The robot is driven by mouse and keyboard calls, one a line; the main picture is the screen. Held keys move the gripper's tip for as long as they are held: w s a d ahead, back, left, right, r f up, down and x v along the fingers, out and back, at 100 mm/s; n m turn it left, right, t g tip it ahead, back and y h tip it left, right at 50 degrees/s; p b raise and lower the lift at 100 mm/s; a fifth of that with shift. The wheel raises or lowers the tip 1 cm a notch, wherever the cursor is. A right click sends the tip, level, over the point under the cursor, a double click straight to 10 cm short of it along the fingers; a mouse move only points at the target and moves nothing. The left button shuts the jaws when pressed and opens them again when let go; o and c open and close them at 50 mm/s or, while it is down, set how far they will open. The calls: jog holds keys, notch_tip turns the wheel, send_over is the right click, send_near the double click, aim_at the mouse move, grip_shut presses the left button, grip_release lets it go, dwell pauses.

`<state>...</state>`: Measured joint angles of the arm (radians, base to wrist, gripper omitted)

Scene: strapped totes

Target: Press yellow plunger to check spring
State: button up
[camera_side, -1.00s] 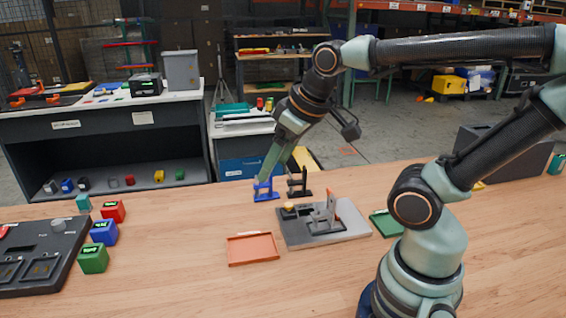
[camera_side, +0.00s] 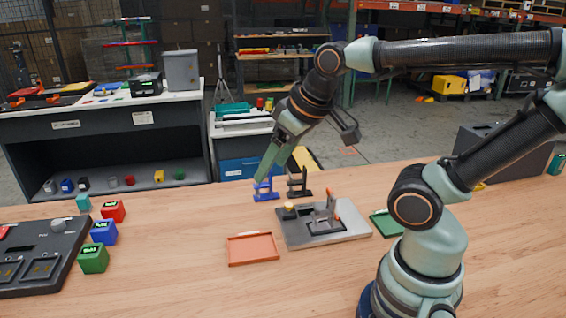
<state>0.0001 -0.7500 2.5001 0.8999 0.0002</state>
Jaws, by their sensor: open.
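The yellow plunger (camera_side: 289,207) is a small yellow knob at the back left corner of a grey fixture plate (camera_side: 345,232) on the wooden bench. A toggle-like part (camera_side: 328,212) with a red tip stands on the same plate. My gripper (camera_side: 264,176) is open and points down and left, behind the plate. Its green finger overlaps the top of a small blue stand (camera_side: 265,193) in the picture; I cannot tell if they touch. The gripper appears apart from the plunger, up and behind it. The plunger is not covered.
A black stand (camera_side: 299,187) is beside the blue one. An orange tray (camera_side: 253,261) lies front left of the plate, a green tray (camera_side: 386,223) to its right. Colored blocks (camera_side: 103,232) and a dark panel (camera_side: 35,265) are at left. Bench between blocks and tray is clear.

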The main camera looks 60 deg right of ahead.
grip_shut()
dwell(1.6)
